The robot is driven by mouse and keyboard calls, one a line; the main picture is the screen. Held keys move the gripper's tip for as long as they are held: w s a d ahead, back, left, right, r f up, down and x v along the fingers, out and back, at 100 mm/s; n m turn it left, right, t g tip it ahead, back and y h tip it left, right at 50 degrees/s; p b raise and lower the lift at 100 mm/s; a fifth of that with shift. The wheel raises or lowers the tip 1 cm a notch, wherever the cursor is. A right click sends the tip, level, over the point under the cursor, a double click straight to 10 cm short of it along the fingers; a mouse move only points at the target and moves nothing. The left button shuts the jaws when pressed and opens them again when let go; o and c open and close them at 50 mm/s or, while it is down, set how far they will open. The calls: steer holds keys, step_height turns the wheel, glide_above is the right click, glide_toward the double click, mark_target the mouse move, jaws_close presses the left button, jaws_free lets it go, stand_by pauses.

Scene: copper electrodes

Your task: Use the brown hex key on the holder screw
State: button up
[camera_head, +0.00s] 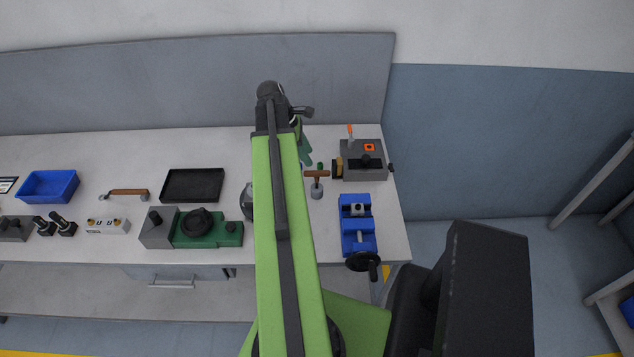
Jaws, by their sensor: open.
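A brown T-shaped handle (317,174), which looks like the brown hex key, stands upright in a small grey round stand (317,191) right of my arm. Its lower end is hidden in the stand. A blue vise (356,240) with a black handwheel stands at the right front of the bench. A small light grey block with a dark hole (357,209) sits in it and may be the holder; I cannot make out its screw. My green arm reaches up across the bench, left of the T-handle. My gripper is not visible; the arm hides that area.
A grey device with orange parts (365,161) stands behind the vise. A green machine (205,229), black tray (193,186), blue bin (48,187) and brown-handled tool (127,192) are left. The bench top (389,208) is bare beside the vise, near its right edge.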

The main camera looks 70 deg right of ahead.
mark_target(319, 176)
steer(key=b+x, duration=0.6)
steer(key=x, duration=0.2)
steer(key=shift+w, duration=0.15)
steer(key=b+x, duration=0.5)
steer(key=shift+a+f, duration=0.15)
steer(key=shift+f, duration=0.15)
steer(key=shift+r, duration=0.2)
steer(key=shift+c, duration=0.4)
jaws_close()
